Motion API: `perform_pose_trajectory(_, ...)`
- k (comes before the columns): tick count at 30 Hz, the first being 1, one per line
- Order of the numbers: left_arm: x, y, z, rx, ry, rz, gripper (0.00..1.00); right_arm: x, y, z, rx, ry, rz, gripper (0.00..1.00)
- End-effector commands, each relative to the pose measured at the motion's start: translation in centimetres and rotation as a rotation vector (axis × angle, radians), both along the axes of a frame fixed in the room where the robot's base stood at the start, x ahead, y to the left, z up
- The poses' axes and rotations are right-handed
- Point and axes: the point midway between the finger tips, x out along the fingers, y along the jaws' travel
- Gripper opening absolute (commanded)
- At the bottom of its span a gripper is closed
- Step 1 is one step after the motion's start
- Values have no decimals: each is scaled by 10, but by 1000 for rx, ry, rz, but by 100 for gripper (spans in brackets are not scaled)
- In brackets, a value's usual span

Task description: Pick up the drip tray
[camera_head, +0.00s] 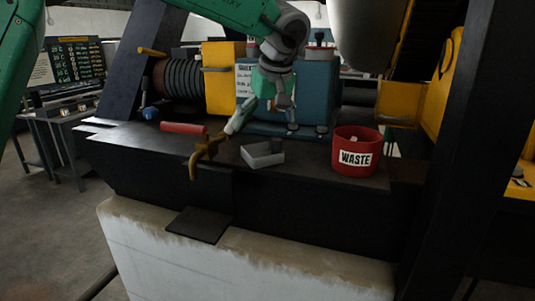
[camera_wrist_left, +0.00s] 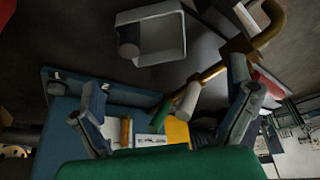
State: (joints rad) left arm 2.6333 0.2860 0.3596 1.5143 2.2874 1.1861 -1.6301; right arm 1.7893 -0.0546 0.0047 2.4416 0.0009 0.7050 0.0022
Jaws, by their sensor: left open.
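The drip tray (camera_head: 262,158) is a small, light grey, open box on the dark bench top near its front edge. In the left wrist view the tray (camera_wrist_left: 183,35) is at the top, with a dark rounded piece at one corner; I cannot tell what that is. My left gripper (camera_head: 282,117) points down behind and above the tray, apart from it. Its two fingers are spread with nothing between them; they also show in the left wrist view (camera_wrist_left: 165,105). My right gripper is in neither view.
A brass pipe with a curved spout (camera_head: 205,152) stands left of the tray. A red WASTE bin (camera_head: 357,153) stands to its right. A red cylinder (camera_head: 184,128) lies further left. A blue unit (camera_head: 318,90) and a yellow box (camera_head: 218,82) stand behind.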

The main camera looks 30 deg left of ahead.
Motion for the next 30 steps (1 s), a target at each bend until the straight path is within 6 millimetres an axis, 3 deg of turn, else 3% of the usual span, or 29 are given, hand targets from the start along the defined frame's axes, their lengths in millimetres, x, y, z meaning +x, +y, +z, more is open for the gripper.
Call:
perform_pose_trajectory(3,6,6,-22,4,6,0,97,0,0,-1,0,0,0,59)
perform_pose_trajectory(11,8,11,-40,3,3,0,97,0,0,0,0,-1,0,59)
perform_pose_trajectory(19,16,21,-77,3,5,0,97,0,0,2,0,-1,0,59)
perform_pose_trajectory(29,17,24,-85,2,1,-1,97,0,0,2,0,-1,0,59)
perform_pose_trajectory(30,17,24,-85,2,1,-1,87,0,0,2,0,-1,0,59)
